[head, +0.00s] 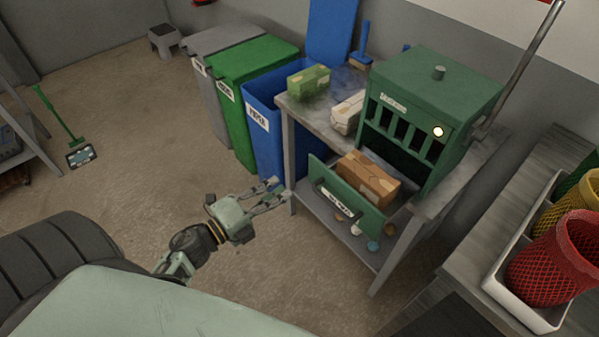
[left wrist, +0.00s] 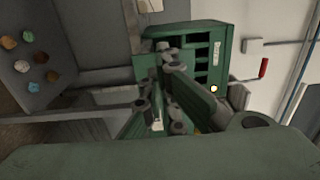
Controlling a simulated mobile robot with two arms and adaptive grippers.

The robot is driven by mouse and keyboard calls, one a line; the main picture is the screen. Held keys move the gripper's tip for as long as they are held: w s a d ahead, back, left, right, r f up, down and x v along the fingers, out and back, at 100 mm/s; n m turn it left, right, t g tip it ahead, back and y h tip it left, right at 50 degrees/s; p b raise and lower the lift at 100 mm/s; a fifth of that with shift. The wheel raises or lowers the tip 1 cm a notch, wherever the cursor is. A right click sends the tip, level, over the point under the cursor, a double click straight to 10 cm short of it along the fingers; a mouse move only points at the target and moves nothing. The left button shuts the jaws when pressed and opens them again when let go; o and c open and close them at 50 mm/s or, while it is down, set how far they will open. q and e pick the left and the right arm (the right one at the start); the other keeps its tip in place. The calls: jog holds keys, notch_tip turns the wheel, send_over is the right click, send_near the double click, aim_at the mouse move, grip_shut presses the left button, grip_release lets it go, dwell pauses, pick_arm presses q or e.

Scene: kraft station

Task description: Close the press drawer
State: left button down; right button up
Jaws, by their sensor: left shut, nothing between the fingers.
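The green press (head: 430,72) stands on a grey metal bench. Its drawer (head: 328,182) is pulled out toward the front, with a labelled green front panel and a brown block (head: 370,176) inside. My left gripper (head: 280,192) is shut and empty, to the left of the drawer front and apart from it in the head view. In the left wrist view the press (left wrist: 222,38) shows beyond my gripper's fingers, which partly hide the drawer. My right gripper is not in view.
The bench (head: 320,122) also carries a green block (head: 308,79) and a pale block (head: 347,112); several small round pieces lie on its lower shelf. Blue (head: 264,140), green (head: 240,110) and grey bins stand left of it. Red and yellow baskets stand at right.

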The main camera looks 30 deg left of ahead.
pick_arm(q)
jog(key=p+x, duration=0.1)
jog(key=x, duration=0.6)
jog(key=shift+w+p, duration=0.3)
jog(key=shift+d, duration=0.1)
jog(key=b, duration=0.5)
send_near(358, 135)
jog(key=x, duration=0.4)
jog(key=f+x, duration=0.1)
jog(key=x, duration=0.1)
jog(key=shift+w+d, duration=0.1)
jog(key=shift+w, duration=0.05)
jog(key=shift+r, duration=0.3)
jog(key=shift+r, duration=0.1)
